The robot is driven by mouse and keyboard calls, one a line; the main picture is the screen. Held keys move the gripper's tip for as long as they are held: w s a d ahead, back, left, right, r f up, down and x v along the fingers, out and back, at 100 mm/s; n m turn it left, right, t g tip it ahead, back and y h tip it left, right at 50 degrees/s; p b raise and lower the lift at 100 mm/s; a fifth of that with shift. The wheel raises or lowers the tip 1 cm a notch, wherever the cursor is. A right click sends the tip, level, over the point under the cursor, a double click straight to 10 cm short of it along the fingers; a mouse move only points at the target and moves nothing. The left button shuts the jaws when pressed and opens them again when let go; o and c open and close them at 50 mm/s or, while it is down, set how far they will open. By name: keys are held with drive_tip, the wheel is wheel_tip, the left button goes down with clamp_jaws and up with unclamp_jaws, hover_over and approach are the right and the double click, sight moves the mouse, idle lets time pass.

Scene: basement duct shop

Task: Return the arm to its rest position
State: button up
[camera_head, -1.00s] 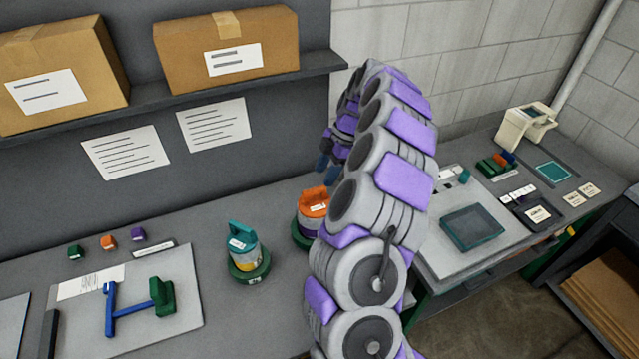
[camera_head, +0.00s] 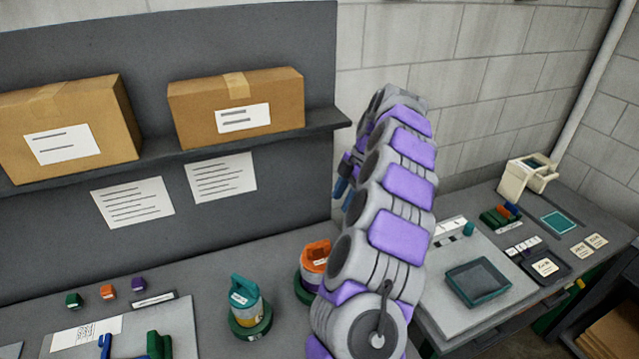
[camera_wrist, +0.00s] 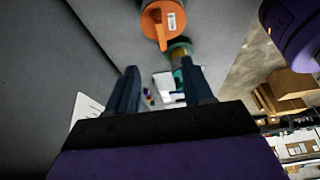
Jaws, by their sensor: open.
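My arm (camera_head: 400,185) rises through the middle right of the head view, its grey and purple links stacked upward. My gripper shows only in part at the arm's left side in the head view. In the wrist view my gripper (camera_wrist: 158,90) has its two dark blue fingers apart with nothing held between them. An orange-topped canister (camera_head: 314,262) stands on the bench just left of my arm, partly hidden by it. The orange canister (camera_wrist: 158,22) also shows in the wrist view, beyond the fingers.
A teal-handled canister (camera_head: 246,305) stands on a green base to the left. Cardboard boxes (camera_head: 237,112) sit on the shelf (camera_head: 245,142). On the right bench are a teal tray (camera_head: 477,281) and a beige device (camera_head: 527,178). Grey block wall lies behind my arm.

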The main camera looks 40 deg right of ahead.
drive_tip(key=s+a+r+m+g, duration=0.15)
drive_tip(key=s+a+r, duration=0.25)
drive_tip(key=a, duration=1)
drive_tip(key=s+a+r+m+g, duration=0.1)
drive_tip(key=s+a+r+m, duration=0.25)
drive_tip(key=a, duration=0.95)
drive_tip(key=s+a+f+m+h, duration=0.1)
drive_tip(key=s+a+f+m, duration=0.1)
drive_tip(key=s, duration=0.6)
drive_tip(key=s+a+f+m+h+b, duration=0.1)
drive_tip(key=s+a+f+m+h, duration=0.1)
drive_tip(key=s, duration=0.6)
drive_tip(key=s+a+f+m+h, duration=0.1)
drive_tip(key=s+f+m, duration=0.3)
drive_tip(key=s+m, duration=0.2)
drive_tip(key=s, duration=0.2)
drive_tip(key=shift+s+a+f, duration=0.15)
drive_tip(key=shift+s+a, duration=0.25)
drive_tip(key=shift+g, duration=0.25)
